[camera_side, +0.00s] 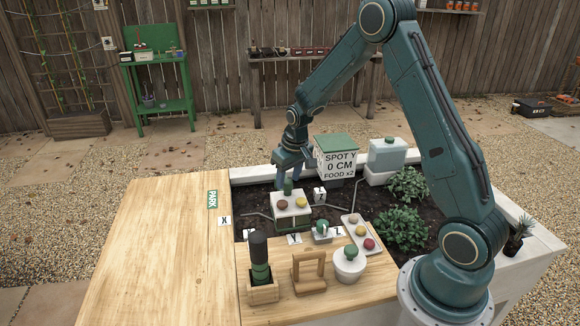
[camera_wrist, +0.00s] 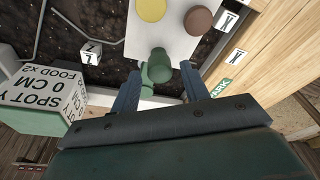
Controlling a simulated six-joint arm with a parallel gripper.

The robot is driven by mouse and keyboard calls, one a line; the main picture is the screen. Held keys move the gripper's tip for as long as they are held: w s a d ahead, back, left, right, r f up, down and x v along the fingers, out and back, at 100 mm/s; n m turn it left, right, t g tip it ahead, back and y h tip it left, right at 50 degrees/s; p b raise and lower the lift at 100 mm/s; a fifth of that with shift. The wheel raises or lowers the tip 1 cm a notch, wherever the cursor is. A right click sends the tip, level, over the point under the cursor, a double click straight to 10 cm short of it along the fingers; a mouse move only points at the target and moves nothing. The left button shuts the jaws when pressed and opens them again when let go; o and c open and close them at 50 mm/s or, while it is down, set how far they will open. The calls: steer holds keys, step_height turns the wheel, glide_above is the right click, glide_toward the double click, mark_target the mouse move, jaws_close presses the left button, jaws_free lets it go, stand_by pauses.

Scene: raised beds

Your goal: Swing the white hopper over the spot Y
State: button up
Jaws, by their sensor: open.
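A white box-like piece (camera_side: 291,208), which looks like the hopper, stands over the dark soil with coloured discs on its top and a green knob (camera_side: 288,186). The wrist view shows its white top (camera_wrist: 172,35) with a yellow and a brown disc, and the green knob (camera_wrist: 157,66). My gripper (camera_side: 291,178) is low at the knob, open, with one finger (camera_wrist: 127,95) on each side of it; I cannot tell whether they touch it. The sign reading SPOT Y, 0 CM, FOOD x2 (camera_side: 338,162) stands behind and to the right, also seen by the wrist (camera_wrist: 42,92).
A small lettered cube (camera_side: 319,195) stands right of the hopper, and an X marker (camera_side: 224,221) left on the wood. A tray with coloured balls (camera_side: 360,233), a white lidded pot (camera_side: 349,265) and a wooden stand (camera_side: 309,273) are in front. Plants (camera_side: 402,228) grow right.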

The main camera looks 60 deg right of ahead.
steer(key=shift+r, duration=2.9)
steer(key=shift+s+a+r, duration=0.1)
steer(key=shift+a+r, duration=0.05)
steer(key=shift+r, duration=0.1)
steer(key=s+a+r+n+t, duration=0.1)
steer(key=s+a+r, duration=0.5)
steer(key=s+r, duration=0.25)
steer(key=s+a+r+n+t, duration=0.1)
steer(key=s+a+r+t, duration=0.1)
steer(key=s+a+r, duration=0.7)
steer(key=s+f+n, duration=0.1)
steer(key=s, duration=0.8)
steer(key=shift+s+a+f+y, duration=0.15)
steer(key=shift+s+a+y, duration=0.05)
steer(key=shift+s+y, duration=0.1)
